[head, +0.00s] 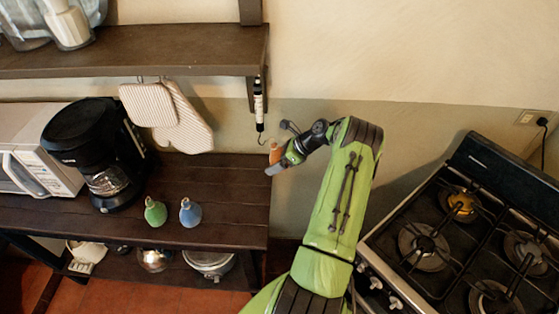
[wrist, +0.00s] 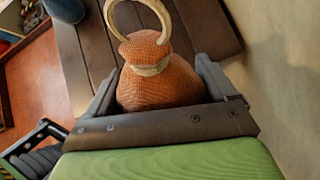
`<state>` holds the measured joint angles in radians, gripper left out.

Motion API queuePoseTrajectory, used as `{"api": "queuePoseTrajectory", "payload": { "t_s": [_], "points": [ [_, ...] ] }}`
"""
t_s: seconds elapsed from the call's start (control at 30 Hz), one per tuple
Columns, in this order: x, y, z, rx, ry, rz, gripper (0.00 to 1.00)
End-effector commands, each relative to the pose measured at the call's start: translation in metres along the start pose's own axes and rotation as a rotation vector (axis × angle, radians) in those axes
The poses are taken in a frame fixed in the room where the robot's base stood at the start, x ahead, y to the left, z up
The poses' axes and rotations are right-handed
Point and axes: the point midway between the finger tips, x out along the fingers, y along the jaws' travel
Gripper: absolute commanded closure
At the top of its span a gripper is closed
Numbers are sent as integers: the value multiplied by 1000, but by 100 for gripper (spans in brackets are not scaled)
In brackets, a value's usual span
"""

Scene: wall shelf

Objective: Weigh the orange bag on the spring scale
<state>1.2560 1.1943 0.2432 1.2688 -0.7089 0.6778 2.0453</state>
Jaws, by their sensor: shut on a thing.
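The orange bag (wrist: 165,80) is a textured pouch with a tied neck and a pale ring on top. My gripper (wrist: 160,95) is shut on it, one finger on each side, in the wrist view. In the head view the orange bag (head: 275,152) is small and partly hidden by my gripper (head: 277,162), at the right end of the wooden counter. The spring scale (head: 259,102) hangs from the shelf's right end, with its dark hook (head: 260,137) just above and left of the bag. The hook looks empty. The bag's ring is too small to make out in the head view.
A green bag (head: 155,212) and a blue bag (head: 190,212) stand on the counter (head: 225,180). A coffee maker (head: 95,150) and a microwave (head: 35,165) are at left. Oven mitts (head: 185,120) hang under the shelf (head: 150,48). A stove (head: 470,235) is at right.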

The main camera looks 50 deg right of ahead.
Motion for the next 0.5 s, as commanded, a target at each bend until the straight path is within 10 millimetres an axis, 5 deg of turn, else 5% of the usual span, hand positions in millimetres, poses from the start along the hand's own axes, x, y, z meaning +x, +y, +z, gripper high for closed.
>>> {"api": "queuePoseTrajectory", "payload": {
  "t_s": [0.5],
  "points": [
    [7,3,8,-3,-2,0,66]
  ]
}}
